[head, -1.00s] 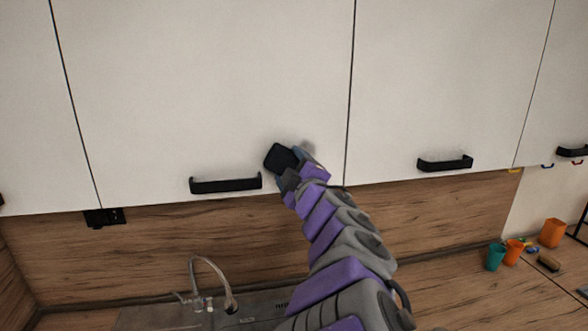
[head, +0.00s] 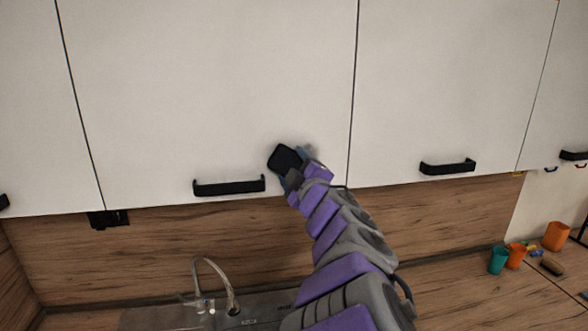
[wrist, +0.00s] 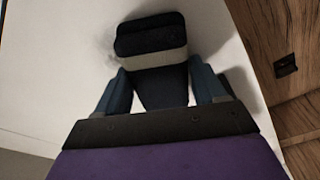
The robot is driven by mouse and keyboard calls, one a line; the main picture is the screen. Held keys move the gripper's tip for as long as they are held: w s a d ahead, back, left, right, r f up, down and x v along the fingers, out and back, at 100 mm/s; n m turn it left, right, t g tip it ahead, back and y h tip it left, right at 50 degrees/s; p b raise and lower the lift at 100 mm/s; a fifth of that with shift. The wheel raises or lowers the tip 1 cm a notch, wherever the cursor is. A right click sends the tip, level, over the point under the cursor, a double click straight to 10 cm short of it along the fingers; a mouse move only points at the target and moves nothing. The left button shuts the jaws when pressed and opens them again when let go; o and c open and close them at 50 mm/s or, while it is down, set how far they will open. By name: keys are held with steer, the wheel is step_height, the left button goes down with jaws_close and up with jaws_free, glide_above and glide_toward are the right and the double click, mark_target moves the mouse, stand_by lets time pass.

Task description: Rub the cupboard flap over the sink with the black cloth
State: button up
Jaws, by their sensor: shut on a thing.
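The white cupboard flap (head: 200,90) over the sink (head: 255,306) is closed, with a black bar handle (head: 229,187) near its lower edge. My gripper (head: 297,165) is at the lower right part of this flap, right of the handle. It is shut on the black cloth (head: 284,158), a dark folded pad. In the wrist view the cloth (wrist: 150,38) has a pale band across it and sits between the blue fingers (wrist: 157,88), up against the white panel. Whether it presses firmly on the flap I cannot tell.
A curved tap (head: 222,283) rises from the sink below. A black socket (head: 108,218) is under the flap at left. Another handle (head: 448,166) is on the flap to the right. Teal (head: 498,260) and orange (head: 516,255) cups stand on the counter at right.

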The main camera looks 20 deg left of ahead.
mark_target(319, 158)
steer(key=shift+w+d+p, duration=0.35)
steer(key=shift+w+d, duration=0.15)
steer(key=shift+d, duration=0.4)
steer(key=shift+w+d+p, duration=0.35)
steer(key=shift+w+d, duration=0.1)
steer(key=shift+d, duration=0.45)
